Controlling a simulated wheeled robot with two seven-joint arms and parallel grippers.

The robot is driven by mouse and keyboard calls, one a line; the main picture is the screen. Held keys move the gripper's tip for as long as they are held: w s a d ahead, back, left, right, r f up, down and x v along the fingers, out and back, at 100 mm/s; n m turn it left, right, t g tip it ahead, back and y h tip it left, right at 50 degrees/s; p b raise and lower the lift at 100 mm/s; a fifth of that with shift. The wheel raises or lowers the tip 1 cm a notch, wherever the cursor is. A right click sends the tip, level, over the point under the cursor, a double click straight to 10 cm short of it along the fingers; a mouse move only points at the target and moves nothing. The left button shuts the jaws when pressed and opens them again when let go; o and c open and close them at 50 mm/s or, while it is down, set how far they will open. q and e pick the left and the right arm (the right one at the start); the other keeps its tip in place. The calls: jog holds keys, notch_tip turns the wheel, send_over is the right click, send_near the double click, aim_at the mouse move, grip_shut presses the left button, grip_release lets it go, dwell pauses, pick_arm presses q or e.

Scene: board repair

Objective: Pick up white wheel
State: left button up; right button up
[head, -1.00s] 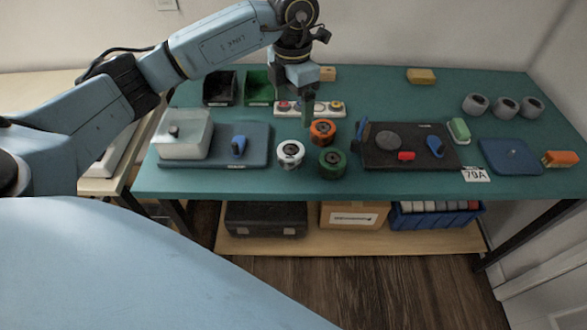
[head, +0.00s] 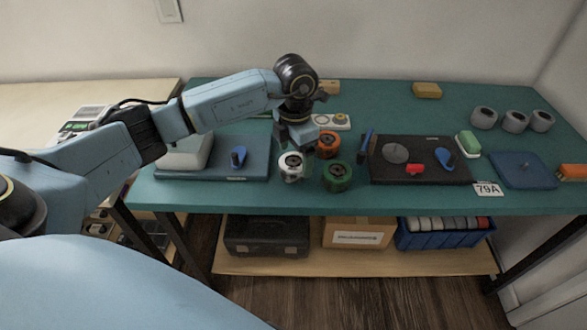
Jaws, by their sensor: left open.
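The white wheel (head: 291,168) stands on the green table, right of the blue-grey board at the left. It has a dark hub. My left gripper (head: 296,148) is open, just above and behind the white wheel, and its fingers overlap the wheel's upper edge in the picture. I cannot tell whether they touch it. An orange wheel (head: 328,145) sits close on the right behind it, and a green wheel (head: 337,176) sits to the right in front. My right gripper is not in view.
A blue-grey board (head: 256,164) with a blue piece lies left. A dark board (head: 404,174) with a grey disc, red piece and blue piece lies right. Three grey rings (head: 514,121) stand at the back right. The table's front edge (head: 420,208) is close to the wheels.

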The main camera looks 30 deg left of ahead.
aim_at(294, 160)
pick_arm(q)
jog(key=shift+a+f+b, duration=0.1)
jog(key=shift+f+b, duration=0.25)
jog(key=shift+f, duration=1.55)
jog(key=c, duration=1.2)
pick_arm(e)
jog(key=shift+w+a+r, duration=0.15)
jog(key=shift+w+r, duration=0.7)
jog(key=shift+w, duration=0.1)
pick_arm(q)
jog(key=shift+o, duration=0.2)
jog(key=shift+r, duration=0.1)
